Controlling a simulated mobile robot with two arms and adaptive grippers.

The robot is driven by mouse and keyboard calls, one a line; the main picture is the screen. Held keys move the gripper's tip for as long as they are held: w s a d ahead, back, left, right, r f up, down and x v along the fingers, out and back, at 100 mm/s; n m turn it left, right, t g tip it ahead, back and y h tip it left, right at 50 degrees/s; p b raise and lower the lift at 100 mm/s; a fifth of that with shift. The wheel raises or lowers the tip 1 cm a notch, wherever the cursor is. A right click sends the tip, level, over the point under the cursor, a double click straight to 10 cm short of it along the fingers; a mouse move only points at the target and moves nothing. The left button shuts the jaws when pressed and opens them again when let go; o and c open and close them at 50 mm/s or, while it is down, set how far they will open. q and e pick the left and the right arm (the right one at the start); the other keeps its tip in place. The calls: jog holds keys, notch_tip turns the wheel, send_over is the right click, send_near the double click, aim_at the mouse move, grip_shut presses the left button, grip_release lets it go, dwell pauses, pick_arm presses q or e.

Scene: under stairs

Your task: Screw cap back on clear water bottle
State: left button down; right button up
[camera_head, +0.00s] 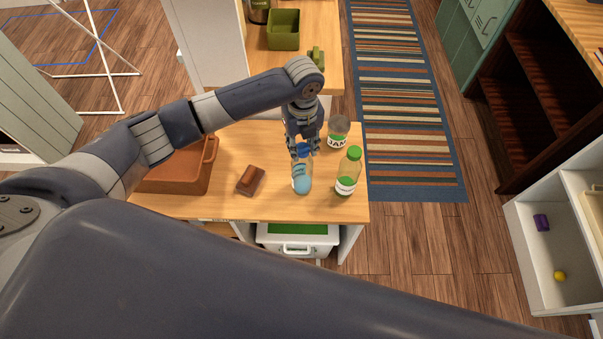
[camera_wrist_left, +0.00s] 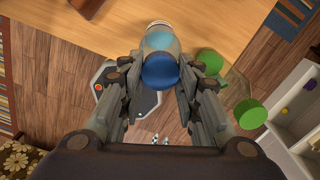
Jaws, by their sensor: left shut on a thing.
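The clear water bottle (camera_head: 302,182) with light blue contents stands upright near the front edge of the wooden counter. Its blue cap (camera_head: 304,150) is at the bottle's mouth; I cannot tell whether it is threaded tight. My left gripper (camera_head: 303,143) reaches down from above and is shut on the cap. In the left wrist view the blue cap (camera_wrist_left: 160,71) lies between the two fingers of my left gripper (camera_wrist_left: 165,75), with the bottle (camera_wrist_left: 158,38) beyond it. The finger contacts are partly hidden in the head view. My right gripper is not in view.
A green-capped bottle (camera_head: 349,172) stands close on the right, with a glass jar (camera_head: 338,132) behind it. A small brown block (camera_head: 250,181) and an orange-brown bin (camera_head: 178,180) are on the left. The wooden counter (camera_head: 215,207) has bare room along its front edge.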

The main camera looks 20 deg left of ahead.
aim_at(302, 149)
pick_arm(q)
jog(key=c, duration=1.1)
grip_release()
jog(key=o, duration=0.5)
jog(key=shift+r, duration=0.1)
jog(key=shift+r, duration=2.95)
